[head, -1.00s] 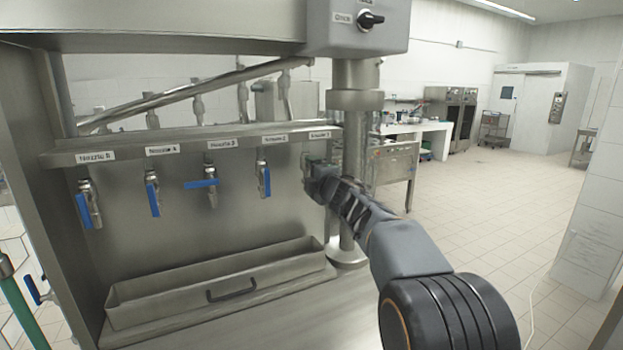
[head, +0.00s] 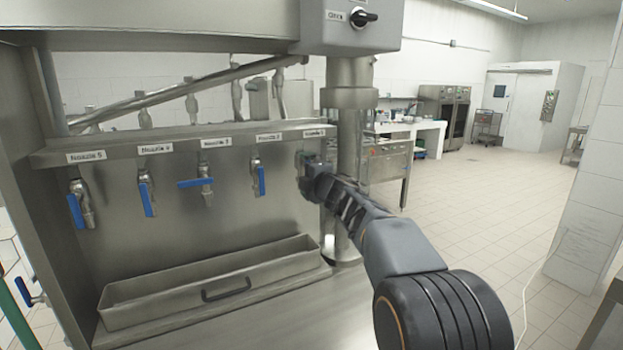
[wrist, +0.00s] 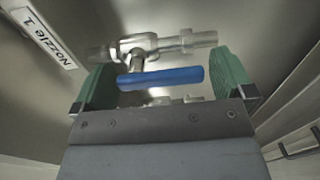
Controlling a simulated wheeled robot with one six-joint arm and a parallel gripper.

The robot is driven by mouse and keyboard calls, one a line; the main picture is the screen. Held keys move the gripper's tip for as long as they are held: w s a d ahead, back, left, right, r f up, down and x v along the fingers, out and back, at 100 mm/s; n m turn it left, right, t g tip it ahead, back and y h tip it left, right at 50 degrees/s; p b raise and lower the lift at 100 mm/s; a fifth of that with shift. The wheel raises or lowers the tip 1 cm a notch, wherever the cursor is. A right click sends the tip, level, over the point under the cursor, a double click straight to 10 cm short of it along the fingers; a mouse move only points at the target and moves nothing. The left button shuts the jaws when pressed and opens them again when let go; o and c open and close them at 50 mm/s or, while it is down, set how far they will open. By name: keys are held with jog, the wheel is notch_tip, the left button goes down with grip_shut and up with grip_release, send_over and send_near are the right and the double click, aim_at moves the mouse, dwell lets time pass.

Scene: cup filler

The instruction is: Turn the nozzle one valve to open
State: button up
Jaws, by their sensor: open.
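The nozzle one valve shows in the wrist view as a metal tap (wrist: 150,45) with a blue lever handle (wrist: 160,78), beside a label (wrist: 42,38) reading Nozzle 1. The lever lies across the picture, roughly in line with the jaws' opening direction. My gripper (wrist: 163,82) has its two green fingers apart, one at each end of the lever, with the lever between them. I cannot tell whether either finger touches it. In the head view my gripper (head: 308,165) is at the right end of the nozzle row and hides the nozzle one valve.
To the left hang several other valves with blue levers, the nearest (head: 259,176) pointing down and another (head: 197,184) lying sideways. A metal drip tray (head: 130,312) sits below. A vertical steel column (head: 350,120) stands close to the right of my gripper.

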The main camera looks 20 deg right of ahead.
jog(key=s+d+b, duration=0.1)
jog(key=s+d, duration=0.1)
jog(key=s, duration=1.1)
jog(key=shift+s+d, duration=0.25)
jog(key=shift+d, duration=0.1)
jog(key=s+d+f+m+g+h, duration=0.2)
jog(key=d+f+m+g+h, duration=0.1)
jog(key=d+f+m+h, duration=0.65)
jog(key=s+a+f+m+g+y, duration=0.1)
jog(key=s+a+f+m+g, duration=0.2)
jog(key=s+f+m+g, duration=0.4)
jog(key=s+a+f+m+g+y, duration=0.3)
jog(key=s+a+f, duration=0.6)
jog(key=s+a, duration=0.3)
jog(key=shift+s+a+f+m+g+y, duration=0.15)
jog(key=shift+s+f+m+g+y, duration=0.25)
jog(key=shift+s+y, duration=0.7)
